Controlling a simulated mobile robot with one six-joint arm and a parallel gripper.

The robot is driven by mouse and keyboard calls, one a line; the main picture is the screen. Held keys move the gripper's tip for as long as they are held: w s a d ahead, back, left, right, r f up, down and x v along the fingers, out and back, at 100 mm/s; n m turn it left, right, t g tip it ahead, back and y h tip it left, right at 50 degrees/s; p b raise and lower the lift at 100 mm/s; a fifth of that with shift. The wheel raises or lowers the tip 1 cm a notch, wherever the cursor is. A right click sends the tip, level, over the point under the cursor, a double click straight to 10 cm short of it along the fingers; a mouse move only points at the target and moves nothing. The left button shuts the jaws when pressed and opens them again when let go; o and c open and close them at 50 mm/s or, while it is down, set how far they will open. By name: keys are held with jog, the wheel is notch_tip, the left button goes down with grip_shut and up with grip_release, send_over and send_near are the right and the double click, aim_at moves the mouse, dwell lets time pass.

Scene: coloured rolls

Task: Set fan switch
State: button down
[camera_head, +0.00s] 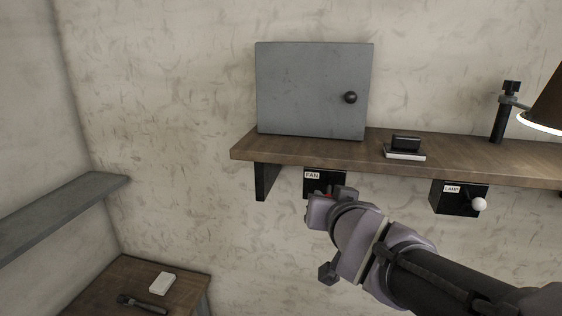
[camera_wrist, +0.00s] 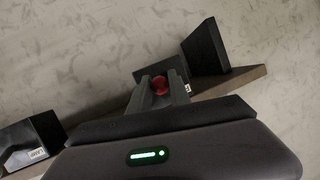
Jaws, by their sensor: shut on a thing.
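The fan switch is a black box (camera_head: 325,182) labelled FAN under the front edge of the wooden shelf. In the head view its lower part is hidden by my gripper (camera_head: 325,198), which is up against its front. In the wrist view the fan switch box (camera_wrist: 160,72) lies just beyond my fingers, tilted in the picture. Its red round knob (camera_wrist: 159,84) sits between the two fingertips of my gripper (camera_wrist: 159,90), which is shut on it. Only a sliver of red shows in the head view.
A lamp switch box (camera_head: 459,197) with a white knob hangs to the right under the shelf (camera_head: 470,157). A grey cabinet (camera_head: 312,90), a small black item on a pale block (camera_head: 405,150) and a lamp (camera_head: 545,105) stand on top. A low table (camera_head: 120,280) is at lower left.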

notch_tip(320, 180, up, 2)
jog(key=g+p, duration=0.2)
jog(key=p, duration=0.6)
jog(key=shift+r+m+g, duration=0.1)
jog(key=shift+m+g, duration=0.2)
jog(key=shift+g, duration=0.1)
jog(key=g+p, duration=0.1)
jog(key=p, duration=0.1)
jog(key=g+p, duration=0.1)
jog(key=p, duration=0.2)
jog(key=shift+w+r+y+p, duration=0.15)
jog(key=shift+r+y+p, duration=0.15)
jog(key=shift+y, duration=0.1)
jog(key=shift+d+g+p, duration=0.1)
jog(key=shift+g+p, duration=0.2)
jog(key=shift+p, duration=0.35)
jog(key=shift+w+f+g+p, duration=0.1)
jog(key=shift+f+g+p, duration=0.05)
jog(key=shift+g+p, duration=0.2)
jog(key=c, duration=1.2)
grip_release()
jog(key=v, duration=1.7)
jog(key=shift+s+d, duration=0.2)
jog(key=shift+s, duration=0.1)
